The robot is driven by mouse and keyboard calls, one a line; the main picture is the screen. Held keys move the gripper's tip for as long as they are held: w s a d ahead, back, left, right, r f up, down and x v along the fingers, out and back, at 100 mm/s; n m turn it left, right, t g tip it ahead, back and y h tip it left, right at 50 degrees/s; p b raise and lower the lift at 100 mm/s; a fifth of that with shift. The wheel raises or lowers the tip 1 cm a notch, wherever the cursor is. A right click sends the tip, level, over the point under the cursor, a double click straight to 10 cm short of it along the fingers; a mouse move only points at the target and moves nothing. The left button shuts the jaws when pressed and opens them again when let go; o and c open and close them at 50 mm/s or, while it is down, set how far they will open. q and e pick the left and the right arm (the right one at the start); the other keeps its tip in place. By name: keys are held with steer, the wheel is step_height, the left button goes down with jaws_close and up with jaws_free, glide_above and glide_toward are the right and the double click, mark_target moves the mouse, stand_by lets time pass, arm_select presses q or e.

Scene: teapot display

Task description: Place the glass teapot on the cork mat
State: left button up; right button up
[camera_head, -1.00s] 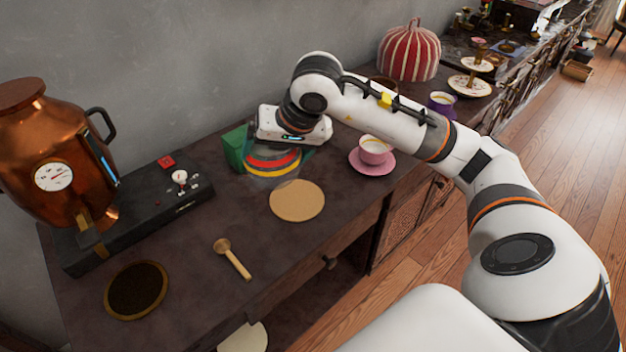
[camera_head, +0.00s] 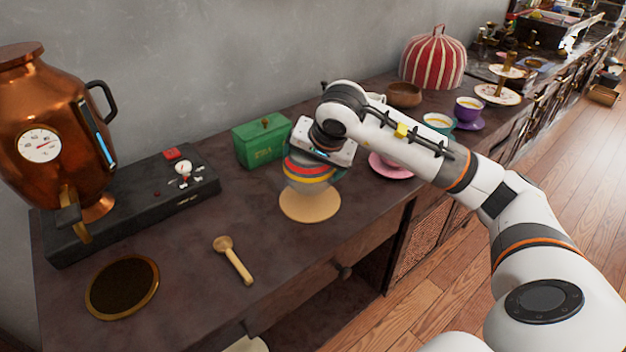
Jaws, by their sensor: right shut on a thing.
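The glass teapot (camera_head: 308,173), clear with red, yellow and grey bands, is under my right gripper (camera_head: 318,158). The gripper points down and is shut on its top; the fingertips are mostly hidden behind the white gripper body. The round tan cork mat (camera_head: 310,208) lies on the dark counter. The teapot overlaps the back part of the mat in the picture and looks upright. I cannot tell whether its base touches the mat. My left gripper is not in view.
A green tin box (camera_head: 262,143) stands just behind left of the teapot. A pink saucer (camera_head: 385,168) with its cup mostly hidden is close on the right. A wooden spoon (camera_head: 234,262) and a dark round mat (camera_head: 122,287) lie at the front left; a copper urn (camera_head: 50,130) stands left.

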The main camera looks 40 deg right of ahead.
step_height(320, 180, down, 3)
steer(key=shift+f, duration=0.15)
steer(key=shift+f+b, duration=0.25)
steer(key=shift+b, duration=0.05)
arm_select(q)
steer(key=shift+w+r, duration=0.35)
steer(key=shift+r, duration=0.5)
arm_select(e)
steer(key=shift+r, duration=0.1)
steer(key=o, duration=0.8)
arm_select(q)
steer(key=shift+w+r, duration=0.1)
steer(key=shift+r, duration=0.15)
